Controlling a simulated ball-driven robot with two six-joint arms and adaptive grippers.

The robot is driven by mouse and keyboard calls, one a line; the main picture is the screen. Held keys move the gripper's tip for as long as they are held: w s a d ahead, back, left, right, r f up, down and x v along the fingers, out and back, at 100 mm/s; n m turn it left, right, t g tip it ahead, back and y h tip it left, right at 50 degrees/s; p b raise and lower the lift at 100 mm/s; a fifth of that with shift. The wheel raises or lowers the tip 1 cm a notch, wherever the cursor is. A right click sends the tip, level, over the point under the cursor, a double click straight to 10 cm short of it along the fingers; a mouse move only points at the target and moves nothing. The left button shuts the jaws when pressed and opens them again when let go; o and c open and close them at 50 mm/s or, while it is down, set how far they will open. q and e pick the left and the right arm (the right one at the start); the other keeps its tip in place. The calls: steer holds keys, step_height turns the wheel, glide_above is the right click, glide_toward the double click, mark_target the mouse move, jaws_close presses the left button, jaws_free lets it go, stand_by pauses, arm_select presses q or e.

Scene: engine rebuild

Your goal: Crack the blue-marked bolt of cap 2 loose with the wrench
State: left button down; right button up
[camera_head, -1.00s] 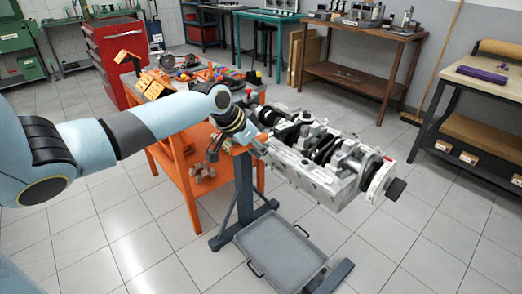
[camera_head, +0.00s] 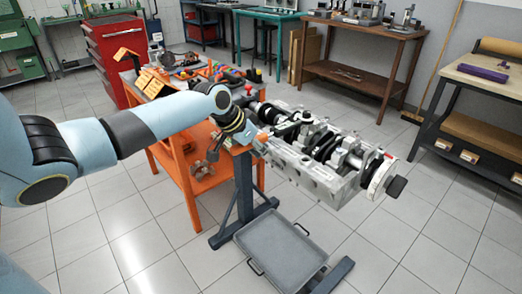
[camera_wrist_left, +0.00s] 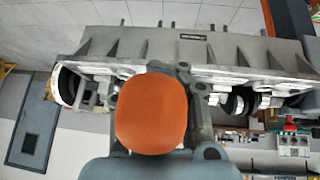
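The engine block (camera_head: 318,180) sits on a grey stand, its crankshaft and bearing caps (camera_head: 320,142) facing up. My left gripper (camera_head: 257,145) is at the block's left end, close to its edge; its fingers are small and partly hidden in the head view. In the left wrist view a rounded orange end (camera_wrist_left: 150,113), apparently the wrench's handle, sits in front of the gripper and hides the fingertips. The block (camera_wrist_left: 215,50) runs across behind it. The wrench's head, cap 2's blue-marked bolt and any contact between them cannot be made out. My right gripper is not in view.
An orange bench (camera_head: 190,170) with tools and parts stands left of the block, near my left arm. A grey drip tray (camera_head: 280,250) lies on the floor under the block. A wooden table (camera_head: 365,85) stands behind. Floor at the right is clear.

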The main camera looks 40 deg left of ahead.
arm_select(q)
steer(key=d+n+p, duration=0.1)
steer(key=p, duration=0.1)
steer(key=shift+d+r+y+p, duration=0.1)
steer(key=shift+d+y+p, duration=0.2)
stand_by(0.4)
steer(key=shift+d, duration=0.1)
stand_by(0.4)
steer(key=shift+d+n+y+p, duration=0.4)
steer(key=shift+d+n+p, duration=0.3)
steer(key=shift+p, duration=0.5)
steer(key=shift+d, duration=0.1)
steer(key=shift+d+n+y+p, duration=0.3)
steer(key=shift+d+n+p, duration=0.2)
steer(key=shift+d+p, duration=0.35)
